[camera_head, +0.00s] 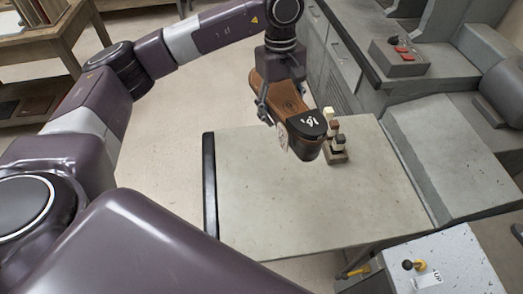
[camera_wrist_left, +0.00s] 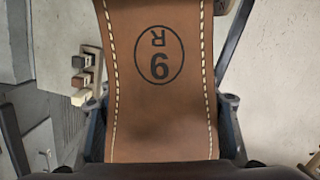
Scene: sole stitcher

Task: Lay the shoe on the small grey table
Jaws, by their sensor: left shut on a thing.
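The shoe (camera_head: 308,128) shows brown leather with a black end bearing white marks. My left gripper (camera_head: 282,100) is shut on it and holds it over the far edge of the small grey table (camera_head: 280,205). In the left wrist view the shoe (camera_wrist_left: 160,100) fills the middle, with pale stitching along both sides and a circled 9 and an R, upside down. Gripper fingers (camera_wrist_left: 160,130) show on both sides of it. The shoe appears tilted, its black end lower and towards the camera. My right gripper is not in view.
A small holder with several blocks (camera_head: 335,155) stands on the table's far part, close to the shoe; it also shows in the left wrist view (camera_wrist_left: 82,78). Grey machinery (camera_head: 450,150) stands at the right. The table's near and middle parts are clear.

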